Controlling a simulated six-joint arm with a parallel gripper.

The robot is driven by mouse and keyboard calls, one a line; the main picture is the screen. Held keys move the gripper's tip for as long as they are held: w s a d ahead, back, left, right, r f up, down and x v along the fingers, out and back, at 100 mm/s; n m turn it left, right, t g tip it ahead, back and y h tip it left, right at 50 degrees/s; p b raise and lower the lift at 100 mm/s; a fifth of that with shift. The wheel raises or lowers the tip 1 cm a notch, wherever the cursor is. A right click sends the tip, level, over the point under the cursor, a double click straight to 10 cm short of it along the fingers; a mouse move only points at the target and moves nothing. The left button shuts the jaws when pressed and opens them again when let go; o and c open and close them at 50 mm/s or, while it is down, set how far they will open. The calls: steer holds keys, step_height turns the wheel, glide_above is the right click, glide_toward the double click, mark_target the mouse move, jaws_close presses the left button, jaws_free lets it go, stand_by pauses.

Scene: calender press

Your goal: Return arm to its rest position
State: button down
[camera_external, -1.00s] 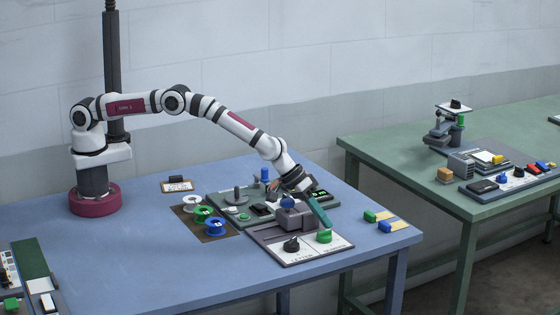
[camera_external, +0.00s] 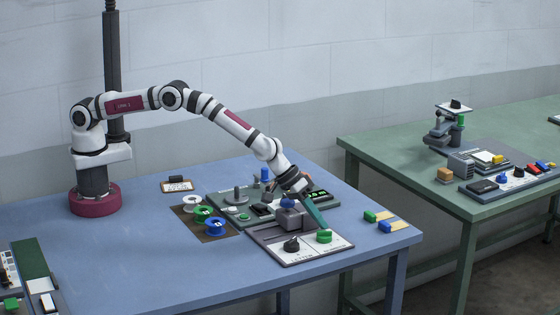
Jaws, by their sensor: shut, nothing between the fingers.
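My gripper (camera_external: 300,190) is over the grey press block (camera_external: 290,216) at the front right of the blue table. It points down and to the right, and its fingers are shut with nothing seen between them. A long teal bar (camera_external: 316,213) slants down beside the block, right at the gripper's end; I cannot tell whether it belongs to the gripper or the press. My arm is stretched out from its base at the left. The gripper hides part of the green panel behind it.
A white-and-grey board with a black knob (camera_external: 291,245) and a green knob (camera_external: 324,236) lies in front of the press block. The table's middle left is clear.

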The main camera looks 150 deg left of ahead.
steer(key=s+r, duration=0.4)
steer(key=r, duration=0.1)
steer(key=s+r, duration=0.1)
steer(key=r, duration=0.2)
steer(key=shift+s+d, duration=0.15)
steer(key=shift+s, duration=0.25)
steer(key=s+d+r+m+g+h, duration=0.15)
steer(key=d+r+m, duration=0.25)
steer(key=d, duration=0.6)
steer(key=s+d+r+m+h, duration=0.15)
steer(key=d+r+m, duration=0.25)
steer(key=d, duration=0.7)
steer(key=s+d+r+m+h, duration=0.1)
steer(key=s+d+r+m, duration=0.25)
steer(key=d, duration=0.65)
steer(key=s+d+m+g, duration=0.2)
steer(key=s+d+m, duration=0.4)
steer(key=s, duration=0.5)
steer(key=s+d+m+g, duration=0.1)
steer(key=s+d+m, duration=0.5)
steer(key=s, duration=0.6)
steer(key=shift+d+f+g, duration=0.3)
steer(key=shift+d+g, duration=0.05)
steer(key=shift+d, duration=0.35)
